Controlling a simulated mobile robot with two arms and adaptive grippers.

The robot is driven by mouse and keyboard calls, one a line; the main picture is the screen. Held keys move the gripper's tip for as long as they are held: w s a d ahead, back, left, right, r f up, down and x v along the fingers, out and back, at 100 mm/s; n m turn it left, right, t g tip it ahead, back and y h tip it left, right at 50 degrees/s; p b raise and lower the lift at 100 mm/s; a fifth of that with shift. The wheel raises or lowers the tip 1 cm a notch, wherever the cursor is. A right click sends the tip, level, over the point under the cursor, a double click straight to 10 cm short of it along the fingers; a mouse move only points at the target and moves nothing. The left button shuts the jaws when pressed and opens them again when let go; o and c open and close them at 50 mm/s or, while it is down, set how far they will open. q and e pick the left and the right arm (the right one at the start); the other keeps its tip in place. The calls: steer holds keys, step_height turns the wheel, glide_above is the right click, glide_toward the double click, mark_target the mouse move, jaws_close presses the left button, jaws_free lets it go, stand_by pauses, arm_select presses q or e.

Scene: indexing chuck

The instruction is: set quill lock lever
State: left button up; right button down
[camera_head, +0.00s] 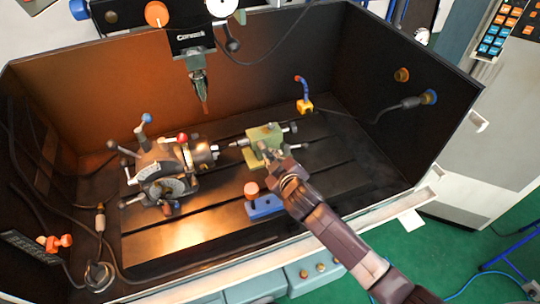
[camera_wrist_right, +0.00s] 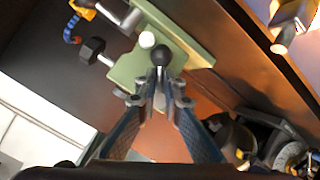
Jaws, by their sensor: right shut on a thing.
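The green tailstock (camera_head: 264,137) stands on the dark slotted table in the head view. Its green body (camera_wrist_right: 185,40) fills the upper middle of the right wrist view. A lever with a black ball knob (camera_wrist_right: 162,55) rises from it, which looks like the quill lock lever. A white knob (camera_wrist_right: 147,40) sits just beside it. My right gripper (camera_head: 272,157) reaches the tailstock's near side. In the wrist view its fingertips (camera_wrist_right: 161,84) are closed around the lever just below the black knob. The lever's lower part is hidden by the fingers. My left gripper is not in view.
An indexing chuck (camera_head: 165,170) with several levers stands left of the tailstock. A blue block with an orange knob (camera_head: 264,207) lies close to my right forearm. A spindle (camera_head: 200,85) hangs above, behind. The enclosure's front rim (camera_head: 400,205) passes beneath my arm.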

stand_by(0.4)
steer(key=c, duration=2.1)
jaws_free()
steer(key=v, duration=1.2)
steer(key=shift+a, duration=0.1)
